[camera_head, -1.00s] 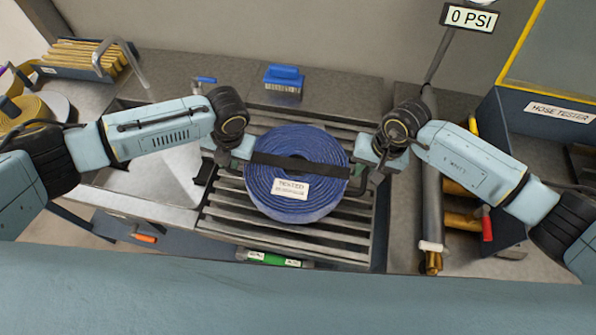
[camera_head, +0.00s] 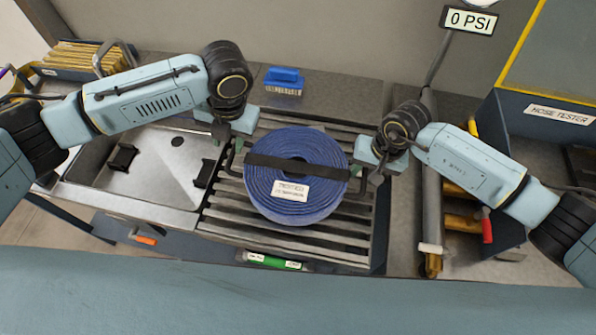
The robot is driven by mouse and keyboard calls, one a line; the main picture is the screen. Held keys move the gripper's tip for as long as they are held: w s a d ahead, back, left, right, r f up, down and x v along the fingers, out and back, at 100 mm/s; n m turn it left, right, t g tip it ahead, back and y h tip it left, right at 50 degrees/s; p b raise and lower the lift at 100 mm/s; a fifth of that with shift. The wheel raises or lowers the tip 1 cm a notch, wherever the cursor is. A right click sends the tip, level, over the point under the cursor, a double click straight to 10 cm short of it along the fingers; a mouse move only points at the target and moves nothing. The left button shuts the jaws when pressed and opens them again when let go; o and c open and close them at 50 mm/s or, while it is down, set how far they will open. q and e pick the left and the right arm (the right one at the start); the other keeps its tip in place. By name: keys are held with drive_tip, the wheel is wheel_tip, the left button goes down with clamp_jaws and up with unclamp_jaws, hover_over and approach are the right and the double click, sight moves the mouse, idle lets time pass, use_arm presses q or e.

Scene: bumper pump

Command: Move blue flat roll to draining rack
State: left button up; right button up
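The blue flat roll (camera_head: 296,207), a coiled hose with a black strap and a white label, lies flat on the slatted draining rack (camera_head: 225,229). The strap has a black handle on each side.
A sink basin (camera_head: 150,170) with black brackets is left of the rack. A blue brush (camera_head: 284,80) stands behind the rack. The hose tester (camera_head: 560,112) and a grey upright pipe (camera_head: 432,200) are on the right.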

wheel_tip(320, 180, up, 12)
drive_tip(key=d, duration=0.2)
drive_tip(key=shift+s+d, duration=0.15)
drive_tip(key=shift+f, duration=0.15)
idle(0.6)
